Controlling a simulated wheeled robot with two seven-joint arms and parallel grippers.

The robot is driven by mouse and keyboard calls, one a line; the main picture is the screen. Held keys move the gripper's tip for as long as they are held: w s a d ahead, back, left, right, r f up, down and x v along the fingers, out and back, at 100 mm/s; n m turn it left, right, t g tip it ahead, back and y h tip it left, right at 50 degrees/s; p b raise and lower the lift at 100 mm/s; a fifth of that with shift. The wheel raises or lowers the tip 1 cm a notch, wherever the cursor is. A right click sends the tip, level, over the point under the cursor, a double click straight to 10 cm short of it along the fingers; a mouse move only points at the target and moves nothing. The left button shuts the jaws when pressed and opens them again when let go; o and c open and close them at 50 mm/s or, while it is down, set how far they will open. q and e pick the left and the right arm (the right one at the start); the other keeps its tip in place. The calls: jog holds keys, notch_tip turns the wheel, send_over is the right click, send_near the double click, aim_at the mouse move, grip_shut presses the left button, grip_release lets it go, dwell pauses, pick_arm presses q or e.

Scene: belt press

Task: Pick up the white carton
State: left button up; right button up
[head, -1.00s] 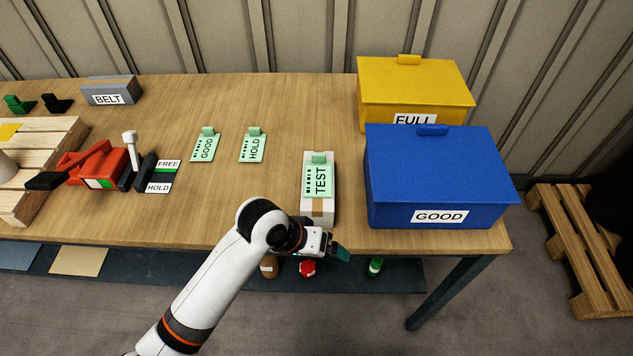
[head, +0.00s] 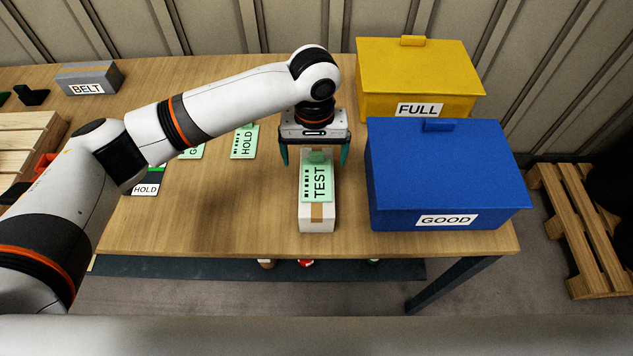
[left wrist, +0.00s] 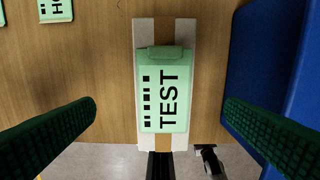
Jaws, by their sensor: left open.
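The white carton (head: 317,219) lies on the wooden table near its front edge, left of the blue box. A brown tape strip runs along it, and a green TEST tag (head: 317,182) lies on its top. My left gripper (head: 315,160) is open above the far part of the carton, its fingers on either side of it. In the left wrist view the carton (left wrist: 144,30) sits between the two open green fingers (left wrist: 160,120), touching neither. My right gripper is not in view.
The blue GOOD box (head: 450,175) stands close on the carton's right, with the yellow FULL box (head: 415,75) behind it. A HOLD tag (head: 243,143) lies left of the carton. A grey BELT block (head: 90,78) is at the far left.

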aim_at(317, 179)
pick_arm(q)
notch_tip(317, 179, down, 4)
jog(key=shift+r, duration=0.2)
jog(key=shift+d+f+p, duration=0.1)
jog(key=shift+f+p, duration=0.45)
jog(key=f, duration=0.2)
jog(key=f+p, duration=0.1)
jog(key=shift+s+d+f, duration=0.1)
jog(key=shift+s+f, duration=0.2)
jog(key=shift+f, duration=0.45)
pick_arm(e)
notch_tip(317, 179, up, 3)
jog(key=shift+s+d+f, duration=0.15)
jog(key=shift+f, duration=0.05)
pick_arm(q)
jog(key=shift+c, duration=0.4)
jog(key=c, duration=1.2)
jog(key=shift+w+r, duration=0.1)
jog(key=shift+c, duration=1.1)
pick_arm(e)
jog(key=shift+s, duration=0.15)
pick_arm(q)
jog(key=shift+r, duration=0.1)
